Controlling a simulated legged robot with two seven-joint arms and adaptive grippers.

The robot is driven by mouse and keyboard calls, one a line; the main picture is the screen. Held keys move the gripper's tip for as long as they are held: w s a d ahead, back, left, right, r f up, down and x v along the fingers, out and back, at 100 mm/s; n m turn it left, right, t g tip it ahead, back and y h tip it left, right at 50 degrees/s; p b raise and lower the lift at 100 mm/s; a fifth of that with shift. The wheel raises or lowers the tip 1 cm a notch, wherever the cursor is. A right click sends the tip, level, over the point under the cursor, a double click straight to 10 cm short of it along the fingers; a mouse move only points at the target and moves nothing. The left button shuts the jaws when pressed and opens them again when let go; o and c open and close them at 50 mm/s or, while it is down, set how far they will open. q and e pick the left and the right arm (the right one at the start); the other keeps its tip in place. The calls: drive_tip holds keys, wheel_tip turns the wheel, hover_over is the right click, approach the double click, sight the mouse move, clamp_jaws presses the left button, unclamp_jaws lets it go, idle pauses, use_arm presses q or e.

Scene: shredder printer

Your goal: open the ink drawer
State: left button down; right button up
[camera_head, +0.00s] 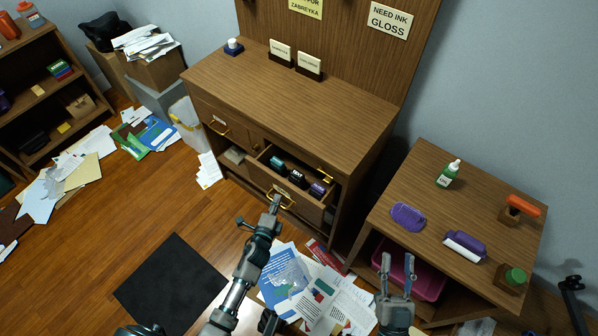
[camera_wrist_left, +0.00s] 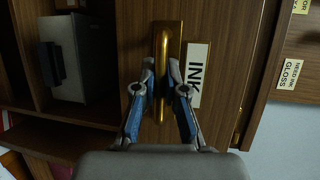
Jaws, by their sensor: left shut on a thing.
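The ink drawer (camera_head: 308,206) is a wooden drawer in the cabinet's middle section. It stands pulled out, with several small dark, teal and purple ink containers (camera_head: 297,177) inside. Its brass handle (camera_wrist_left: 163,45) runs beside a white "INK" label (camera_wrist_left: 197,75) in the left wrist view. My left gripper (camera_head: 276,198) is at the drawer front. In the left wrist view its fingers (camera_wrist_left: 160,78) are closed around the handle, hiding part of it. My right gripper (camera_head: 397,263) is open and empty, in front of the small side table.
The wooden cabinet (camera_head: 290,85) has another handled drawer (camera_head: 218,125) at left. The side table (camera_head: 420,175) at right holds a green bottle (camera_head: 448,174) and purple items (camera_head: 408,216). Papers (camera_head: 310,290) and a black mat (camera_head: 172,284) lie on the floor.

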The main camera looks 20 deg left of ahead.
use_arm(q)
drive_tip(key=s+a+p, duration=0.1)
drive_tip(key=s+a, duration=0.2)
drive_tip(key=s, duration=0.5)
drive_tip(key=shift+s+a+f+p, duration=0.15)
drive_tip(key=shift+s+a+p, duration=0.15)
drive_tip(key=shift+s+a, duration=0.05)
drive_tip(key=c, duration=0.5)
unclamp_jaws()
drive_tip(key=shift+w, duration=0.15)
use_arm(e)
drive_tip(key=shift+a+r, duration=0.25)
drive_tip(key=shift+r, duration=1)
use_arm(q)
drive_tip(key=shift+d, duration=0.1)
use_arm(e)
drive_tip(key=shift+d, duration=0.1)
use_arm(q)
drive_tip(key=s, duration=0.2)
drive_tip(key=s+r, duration=0.1)
drive_tip(key=s, duration=0.1)
drive_tip(key=s+p, duration=0.1)
drive_tip(key=s, duration=0.1)
drive_tip(key=shift+d+r, duration=0.15)
drive_tip(key=shift+d, duration=0.1)
use_arm(e)
drive_tip(key=shift+r+y, duration=0.3)
drive_tip(key=shift+r, duration=0.4)
drive_tip(key=shift+f, duration=0.1)
